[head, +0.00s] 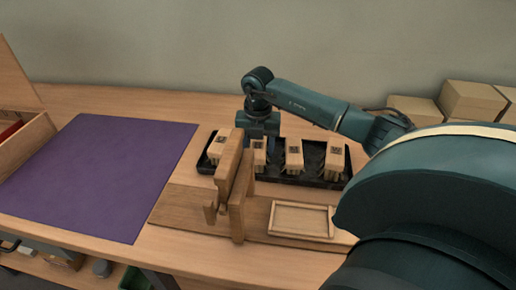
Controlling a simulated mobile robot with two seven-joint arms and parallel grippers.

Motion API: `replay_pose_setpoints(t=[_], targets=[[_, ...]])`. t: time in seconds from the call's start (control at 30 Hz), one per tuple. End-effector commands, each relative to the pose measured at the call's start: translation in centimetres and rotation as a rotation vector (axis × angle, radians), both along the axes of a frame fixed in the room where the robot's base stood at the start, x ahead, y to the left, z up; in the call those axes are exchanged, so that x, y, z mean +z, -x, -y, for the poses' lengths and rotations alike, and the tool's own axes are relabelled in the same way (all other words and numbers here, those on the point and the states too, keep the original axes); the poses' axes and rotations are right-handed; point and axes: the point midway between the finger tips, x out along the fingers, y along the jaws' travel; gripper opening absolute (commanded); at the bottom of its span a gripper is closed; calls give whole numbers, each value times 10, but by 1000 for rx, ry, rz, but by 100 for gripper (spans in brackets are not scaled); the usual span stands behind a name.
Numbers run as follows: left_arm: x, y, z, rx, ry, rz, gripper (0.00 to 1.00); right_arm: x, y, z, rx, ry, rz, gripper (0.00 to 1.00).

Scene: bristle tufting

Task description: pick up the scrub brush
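A black tray (286,177) stands on the workbench and holds several light wooden pieces with dark square marks on top, perhaps brushes. One piece is at the tray's left end (218,148), one is under my gripper (259,153), and others stand to the right (294,155) (335,157). I cannot tell which is the scrub brush. My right gripper (261,137) points down over the tray, close to the second piece from the left. Its fingertips are too small and partly hidden to show whether they are open or touching the piece. My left gripper is out of view.
A wooden upright fixture (238,205) stands in front of the tray on a board. A shallow wooden frame (301,220) lies to its right. A purple mat (95,175) lies clear at left, beside a wooden box (24,142). Cardboard boxes (470,100) stand at back right.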

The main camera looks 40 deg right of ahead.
Motion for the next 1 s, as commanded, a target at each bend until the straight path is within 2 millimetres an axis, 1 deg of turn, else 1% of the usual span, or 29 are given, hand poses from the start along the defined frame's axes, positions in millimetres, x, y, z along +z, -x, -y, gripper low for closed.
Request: replay_pose_setpoints(t=[0.03, 0.07, 0.4, 0.43, 0.67, 0.77, 0.87, 1.0], targets=[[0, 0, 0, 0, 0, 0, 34, 0, 0, 0, 0, 0, 0, 48], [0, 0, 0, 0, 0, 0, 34, 0, 0, 0, 0, 0, 0, 46], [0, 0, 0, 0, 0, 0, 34, 0, 0, 0, 0, 0, 0, 18], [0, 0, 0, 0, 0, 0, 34, 1, 0, 0, 0, 0, 1, 17], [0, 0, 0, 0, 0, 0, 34, 3, 0, 0, 0, 0, 1, 16], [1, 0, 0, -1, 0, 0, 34, 12, -1, 0, 0, -1, 4, 16], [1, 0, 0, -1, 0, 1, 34, 30, -1, 0, 0, 1, 6, 16], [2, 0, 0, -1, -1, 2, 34, 60, -1, 0, 0, 1, 6, 16]])
